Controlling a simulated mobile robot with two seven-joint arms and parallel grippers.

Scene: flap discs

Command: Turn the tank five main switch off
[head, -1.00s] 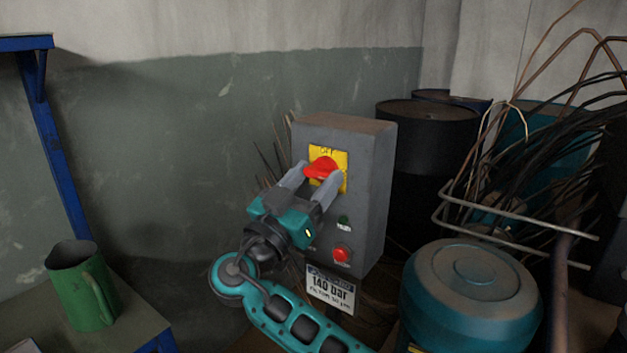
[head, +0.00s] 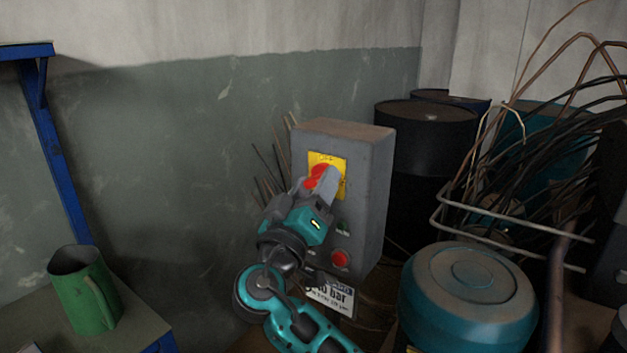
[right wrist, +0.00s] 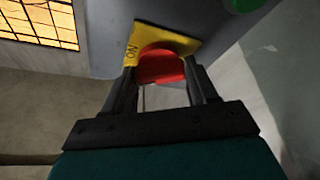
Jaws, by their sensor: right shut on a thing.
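The main switch is a red rotary knob (head: 319,174) on a yellow plate (head: 327,160) marked OFF at its top, on the front of a grey switch box (head: 371,185). My right gripper (head: 322,181) is shut on the red knob and partly covers it. In the right wrist view the knob (right wrist: 161,66) sits between the two fingers, with the word ON readable on the yellow plate (right wrist: 146,39) beside it. The knob's exact angle is hard to tell behind the fingers. My left gripper is not in view.
Below the switch are a small green button (head: 343,229) and a red button (head: 340,258). A 140 bar sign (head: 330,296) hangs under the box. A teal tank (head: 468,300) stands to the right, near dark drums (head: 425,150) and loose cables. A green jug (head: 82,290) stands at left.

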